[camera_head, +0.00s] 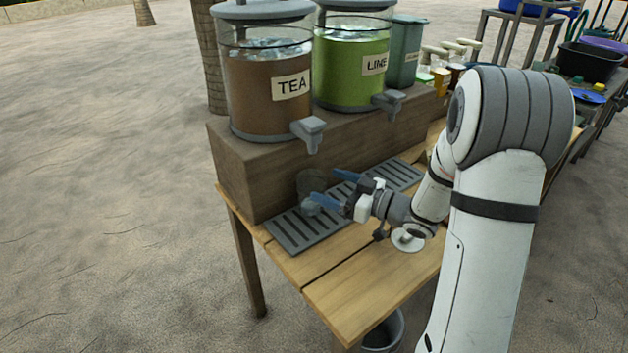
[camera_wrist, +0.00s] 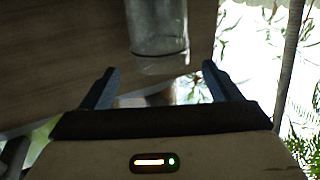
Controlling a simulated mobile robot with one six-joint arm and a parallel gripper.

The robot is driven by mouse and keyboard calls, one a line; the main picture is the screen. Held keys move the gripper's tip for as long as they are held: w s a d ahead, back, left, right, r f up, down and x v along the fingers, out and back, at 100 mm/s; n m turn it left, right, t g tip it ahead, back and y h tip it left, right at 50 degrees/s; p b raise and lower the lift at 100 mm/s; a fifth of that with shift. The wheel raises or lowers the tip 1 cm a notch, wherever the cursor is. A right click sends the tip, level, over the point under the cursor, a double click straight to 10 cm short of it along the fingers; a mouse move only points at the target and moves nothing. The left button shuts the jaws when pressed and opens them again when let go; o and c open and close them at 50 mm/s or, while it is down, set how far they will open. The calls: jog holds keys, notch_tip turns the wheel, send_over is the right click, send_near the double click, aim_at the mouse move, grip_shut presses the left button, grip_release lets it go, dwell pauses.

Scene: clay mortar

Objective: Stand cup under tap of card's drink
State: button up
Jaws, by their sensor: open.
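A clear glass cup (camera_wrist: 158,35) shows in the wrist view beyond my gripper (camera_wrist: 160,70), in line with the gap between its blue fingers and not gripped. In the head view my gripper (camera_head: 322,189) is open low over the slotted drip tray (camera_head: 292,235); a faint clear shape there, probably the cup (camera_head: 311,182), is partly hidden by the fingers. It is below the grey tap (camera_head: 309,131) of the brown TEA dispenser (camera_head: 262,85). The green LIME dispenser (camera_head: 345,65) has its own tap (camera_head: 388,101). No readable drink card shows.
A teal dispenser (camera_head: 405,50) stands at the far end of the wooden riser (camera_head: 235,175); its label is unreadable. Small jars stand farther back. The front tabletop is clear.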

jog(key=w+d+m+t+h, duration=0.1)
jog(key=d+m+t+h, duration=0.2)
jog(key=d+h, duration=0.6)
jog(key=s+d+r+m+g+h, duration=0.1)
jog(key=s+d+m+g+h, duration=0.2)
jog(key=s+d+m+h, duration=0.3)
jog(key=s+a+m+g, duration=0.1)
jog(key=s+a+g, duration=0.3)
jog(key=s, duration=0.6)
jog(key=s+a+m+g, duration=0.1)
jog(key=s+a+g, duration=0.3)
jog(key=s, duration=0.6)
jog(key=shift+a+f, duration=0.2)
jog(key=shift+f, duration=0.05)
jog(key=shift+r, duration=0.1)
